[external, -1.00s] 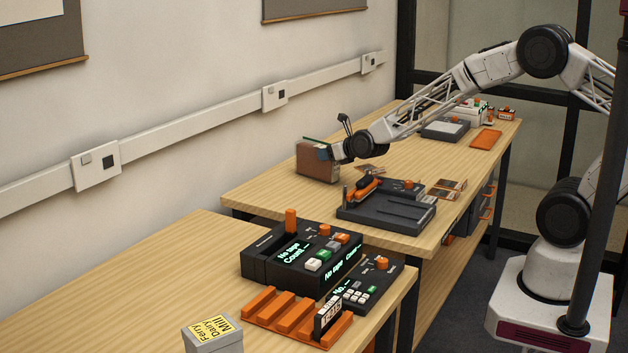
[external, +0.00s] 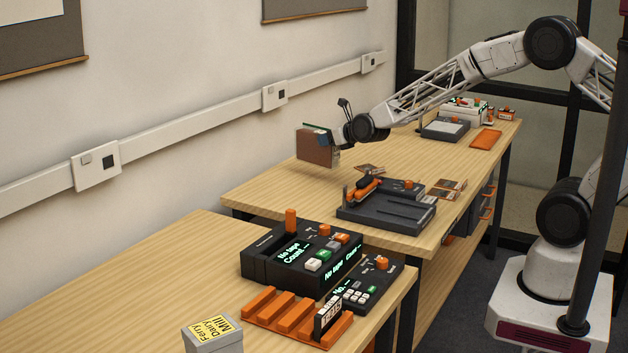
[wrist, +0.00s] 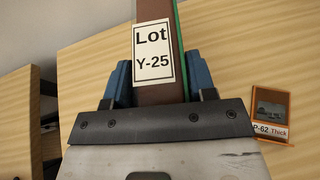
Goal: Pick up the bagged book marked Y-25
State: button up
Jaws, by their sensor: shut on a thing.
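The book marked Y-25 (wrist: 174,84) is brown with a green edge and a white "Lot Y-25" label on its spine. In the wrist view it stands between the blue fingers of my gripper (wrist: 160,84), which are shut on it. In the external view the book (external: 317,147) hangs upright from my gripper (external: 330,136), above the far table near the wall. Its lower edge appears clear of the tabletop. A bag around it cannot be made out.
A framed card marked P-62 Thick (wrist: 270,112) lies on the table beside the book. A dark device with an orange handle (external: 385,205) stands nearer the camera. An orange tray (external: 486,139) lies farther back. The near table holds a black console (external: 300,255) and an orange rack (external: 270,306).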

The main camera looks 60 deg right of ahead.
jog(key=shift+r, duration=2.6)
